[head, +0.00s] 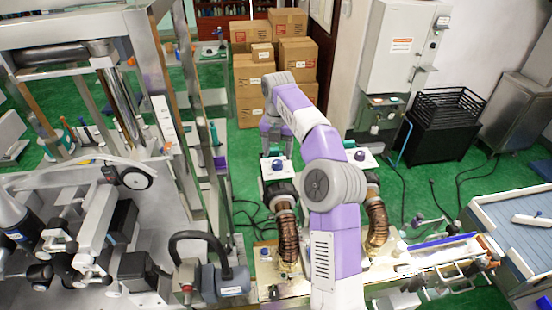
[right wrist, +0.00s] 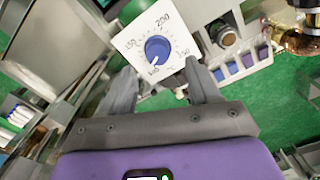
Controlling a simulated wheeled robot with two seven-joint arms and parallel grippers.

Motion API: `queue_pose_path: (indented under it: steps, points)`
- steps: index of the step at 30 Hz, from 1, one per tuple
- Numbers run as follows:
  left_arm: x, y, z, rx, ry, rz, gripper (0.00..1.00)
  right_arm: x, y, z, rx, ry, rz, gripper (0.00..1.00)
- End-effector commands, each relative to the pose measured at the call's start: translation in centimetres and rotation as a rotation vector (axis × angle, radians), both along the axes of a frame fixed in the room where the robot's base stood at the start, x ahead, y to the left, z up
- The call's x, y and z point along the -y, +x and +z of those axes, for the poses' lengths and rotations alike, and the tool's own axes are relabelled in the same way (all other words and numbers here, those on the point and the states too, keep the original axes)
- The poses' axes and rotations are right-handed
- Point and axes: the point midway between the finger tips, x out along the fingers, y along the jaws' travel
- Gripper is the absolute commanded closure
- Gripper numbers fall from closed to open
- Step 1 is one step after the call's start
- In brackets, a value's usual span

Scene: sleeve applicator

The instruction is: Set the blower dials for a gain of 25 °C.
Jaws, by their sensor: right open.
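My right gripper (head: 272,143) is at the left dial, reaching over from my purple and white arm. In the right wrist view a blue knob (right wrist: 157,48) sits on a white scale plate (right wrist: 128,38) with printed numbers, 200 legible at the top. A pale mark on the knob faces its lower side. My right gripper (right wrist: 161,75) is open, its fingertips either side of the plate's lower part, not closed on the knob. My left gripper is out of view.
Ribbed brown hoses, left (head: 287,237) and right (head: 377,224), run below the blowers. A metal machine frame (head: 165,125) stands close on the left. A black crate (head: 443,125) and grey-blue table (head: 515,225) are at right. Cardboard boxes (head: 291,60) stand behind.

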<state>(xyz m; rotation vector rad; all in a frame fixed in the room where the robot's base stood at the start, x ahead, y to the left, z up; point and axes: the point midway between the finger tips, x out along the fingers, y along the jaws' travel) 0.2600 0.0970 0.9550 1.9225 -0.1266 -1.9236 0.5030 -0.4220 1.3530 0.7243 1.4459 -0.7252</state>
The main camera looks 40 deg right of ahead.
Motion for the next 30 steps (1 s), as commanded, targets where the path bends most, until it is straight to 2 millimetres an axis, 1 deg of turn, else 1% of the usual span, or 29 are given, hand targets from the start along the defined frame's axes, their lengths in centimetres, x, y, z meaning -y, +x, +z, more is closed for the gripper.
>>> queue_pose_path:
  steps: [1,3,9,13,20,21,23,30]
  points:
    - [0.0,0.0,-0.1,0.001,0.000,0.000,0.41,0.0,-0.1,-0.9,-0.004,0.001,0.001,0.39]
    - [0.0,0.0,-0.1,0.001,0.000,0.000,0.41,0.0,-0.1,-1.8,-0.003,0.001,0.000,0.39]
    - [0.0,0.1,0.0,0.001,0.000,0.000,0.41,0.0,0.0,-3.8,-0.001,0.001,-0.001,0.39]
    - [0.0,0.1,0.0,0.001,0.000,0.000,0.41,0.0,0.0,-4.4,0.000,0.001,-0.001,0.39]
    - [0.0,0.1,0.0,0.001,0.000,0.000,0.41,0.0,0.0,-4.4,0.001,0.001,-0.001,0.39]
    - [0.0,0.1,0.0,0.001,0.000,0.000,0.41,0.0,0.0,-4.4,0.001,0.001,-0.001,0.42]
    - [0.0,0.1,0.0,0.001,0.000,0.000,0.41,0.0,0.0,-4.4,0.001,0.001,-0.001,0.51]
    - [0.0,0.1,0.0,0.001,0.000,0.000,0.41,0.0,0.0,-4.4,0.001,0.001,-0.001,0.88]
